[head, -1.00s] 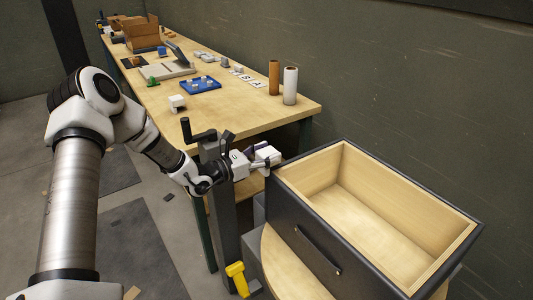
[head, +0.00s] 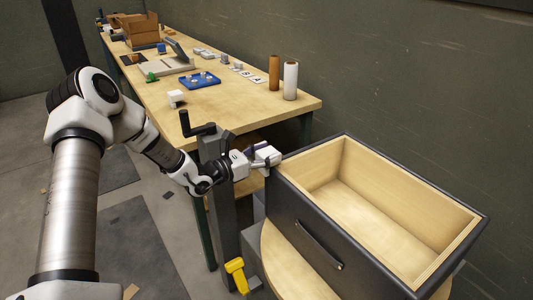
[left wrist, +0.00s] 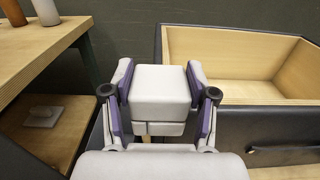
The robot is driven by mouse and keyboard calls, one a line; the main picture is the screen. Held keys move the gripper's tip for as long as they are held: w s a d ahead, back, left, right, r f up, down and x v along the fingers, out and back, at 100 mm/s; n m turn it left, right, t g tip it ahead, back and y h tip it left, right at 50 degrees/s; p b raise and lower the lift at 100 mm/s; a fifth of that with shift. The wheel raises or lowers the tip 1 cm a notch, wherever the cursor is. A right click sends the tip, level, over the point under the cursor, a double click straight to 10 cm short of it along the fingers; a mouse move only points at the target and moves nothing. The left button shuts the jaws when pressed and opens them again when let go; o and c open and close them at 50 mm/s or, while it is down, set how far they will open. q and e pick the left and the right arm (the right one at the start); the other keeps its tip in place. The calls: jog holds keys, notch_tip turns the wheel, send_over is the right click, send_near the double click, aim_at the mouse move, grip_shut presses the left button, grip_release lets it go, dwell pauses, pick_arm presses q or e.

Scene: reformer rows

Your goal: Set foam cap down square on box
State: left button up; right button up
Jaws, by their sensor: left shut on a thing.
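My left gripper (head: 266,157) is shut on a white block (left wrist: 160,90), which looks like the foam cap. In the left wrist view the block sits between the two purple finger pads, with a seam and a split lower part facing me. In the head view the gripper and block are at the near left corner of a dark open box (head: 295,225); I cannot tell whether they touch it. The box is drawer-like, with a pale wooden inside, and looks empty. It also shows behind the block in the left wrist view (left wrist: 280,125). My right gripper is not in view.
A long wooden workbench (head: 225,115) runs back at left, with two rolls (head: 290,80), a blue tray (head: 200,80) and a white cube (head: 176,97). A dark post with a crank (head: 197,129) stands by my gripper. A yellow handle (head: 236,275) is low beside the box.

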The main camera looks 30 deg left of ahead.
aim_at(260, 157)
pick_arm(q)
jog(key=shift+f, duration=0.2)
jog(key=o, duration=1)
jog(key=v, duration=0.6)
jog(key=shift+a+r, duration=0.15)
jog(key=shift+a, duration=0.05)
jog(key=shift+s+a, duration=0.1)
jog(key=shift+s, duration=0.6)
